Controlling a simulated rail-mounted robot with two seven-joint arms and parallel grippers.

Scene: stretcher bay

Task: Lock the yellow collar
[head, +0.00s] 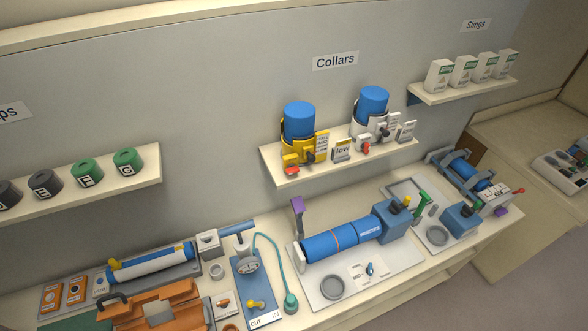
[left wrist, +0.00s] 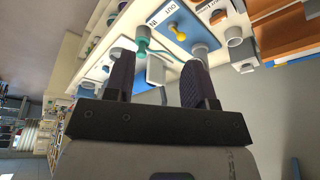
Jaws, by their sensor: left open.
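The yellow collar (head: 291,149) sits around an upright blue cylinder (head: 299,117) on the Collars shelf. A red-ended part (head: 291,170) and a dark knob (head: 309,158) stick out at its front. The collar cannot be made out in that view. My right gripper is in neither view.
A white collar (head: 368,130) on another blue cylinder stands on the same shelf (head: 345,165), with small cards between. The space before the shelf looks clear.

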